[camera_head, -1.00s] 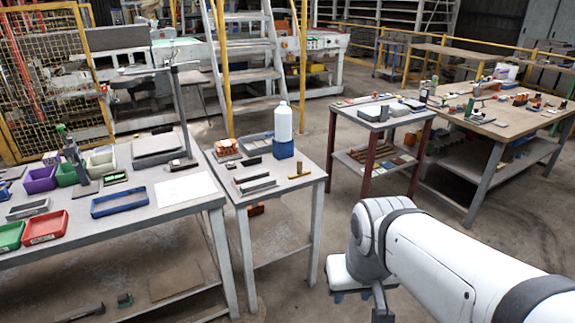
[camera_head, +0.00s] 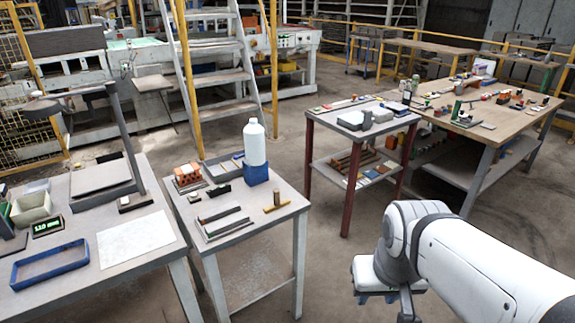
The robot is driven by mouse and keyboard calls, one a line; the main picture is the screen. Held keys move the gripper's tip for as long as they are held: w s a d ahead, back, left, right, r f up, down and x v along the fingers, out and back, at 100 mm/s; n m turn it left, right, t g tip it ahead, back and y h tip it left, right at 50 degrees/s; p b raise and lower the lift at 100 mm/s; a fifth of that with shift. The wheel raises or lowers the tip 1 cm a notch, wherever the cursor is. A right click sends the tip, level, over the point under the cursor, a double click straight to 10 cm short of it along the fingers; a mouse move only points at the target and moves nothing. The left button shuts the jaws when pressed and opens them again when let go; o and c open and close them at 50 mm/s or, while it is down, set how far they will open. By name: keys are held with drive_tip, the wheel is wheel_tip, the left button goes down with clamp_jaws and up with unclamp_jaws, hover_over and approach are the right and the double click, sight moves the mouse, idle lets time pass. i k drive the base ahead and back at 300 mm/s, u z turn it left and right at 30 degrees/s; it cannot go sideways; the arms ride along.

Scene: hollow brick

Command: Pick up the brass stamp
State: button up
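A small brass-coloured piece (camera_head: 277,203), which looks like the brass stamp, is on the small grey table (camera_head: 262,222), near its right edge. It has an upright part and a part lying across the tabletop. My white arm comes in from the lower right, well to the right of that table and apart from the stamp. The end of my arm, with my gripper (camera_head: 377,277), is at the lower middle right. Its fingers cannot be made out, so whether it is open or shut does not show.
Beside the stamp stand a white bottle on a blue block (camera_head: 256,172), an orange hollow brick (camera_head: 188,176) and grey flat pieces (camera_head: 224,221). A larger bench (camera_head: 150,195) with a blue tray (camera_head: 50,262) is left. A red-legged table (camera_head: 345,122) stands behind right.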

sight(278, 204)
drive_tip(key=u, duration=0.25)
drive_tip(key=i, duration=1.35)
drive_tip(key=u, duration=0.75)
drive_tip(key=k, duration=0.7)
drive_tip(key=u, duration=0.15)
drive_tip(key=i, duration=0.75)
drive_tip(key=z, duration=0.05)
